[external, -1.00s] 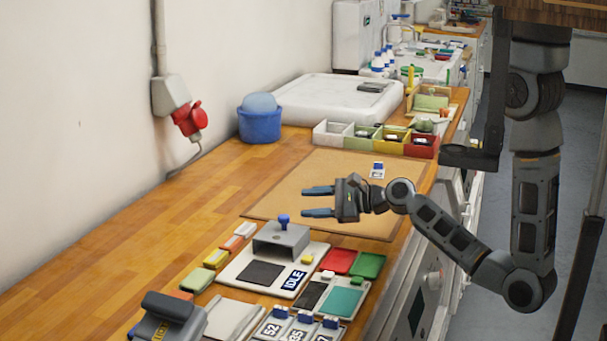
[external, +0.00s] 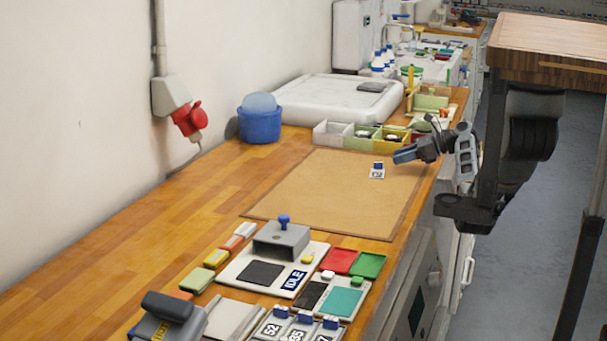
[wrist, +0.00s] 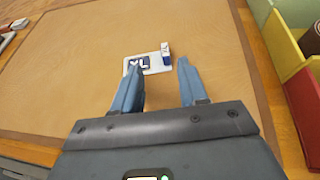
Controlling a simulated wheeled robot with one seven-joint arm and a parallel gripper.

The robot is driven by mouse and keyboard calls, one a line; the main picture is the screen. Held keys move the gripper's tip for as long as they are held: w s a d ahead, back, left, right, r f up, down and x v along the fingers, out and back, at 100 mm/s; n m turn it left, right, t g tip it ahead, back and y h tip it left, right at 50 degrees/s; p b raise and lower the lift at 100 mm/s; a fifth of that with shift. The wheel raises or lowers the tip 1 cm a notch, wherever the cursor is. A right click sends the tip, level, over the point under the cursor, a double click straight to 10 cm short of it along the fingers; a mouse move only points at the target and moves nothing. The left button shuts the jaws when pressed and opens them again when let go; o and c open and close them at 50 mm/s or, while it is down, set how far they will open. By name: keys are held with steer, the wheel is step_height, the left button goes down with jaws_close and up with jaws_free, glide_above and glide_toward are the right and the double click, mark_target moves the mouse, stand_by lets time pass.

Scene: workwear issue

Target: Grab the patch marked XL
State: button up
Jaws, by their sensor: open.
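The patch marked XL (wrist: 140,64) is a small white piece with a dark label and a blue-and-white clip or block at one end. It lies flat on the tan mat (wrist: 70,90), just beyond my fingertips in the wrist view. In the external view the patch (external: 377,174) lies on the right part of the mat. My gripper (wrist: 157,75) is open and empty, its two blue fingers apart and pointing at the patch. In the external view my gripper (external: 398,156) is above the mat's right edge, close to the patch.
A row of coloured bins (external: 362,136) stands behind the mat; a red bin (wrist: 305,110) is close on the right in the wrist view. A blue tub (external: 260,124) stands at the back left. A press marked IDLE (external: 281,240) and coloured pads are at the front. Most of the mat is clear.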

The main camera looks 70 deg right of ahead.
mark_target(380, 163)
steer(key=shift+x, duration=0.95)
steer(key=x, duration=0.5)
steer(key=shift+w+d, duration=0.25)
steer(key=shift+w, duration=0.15)
jaws_close()
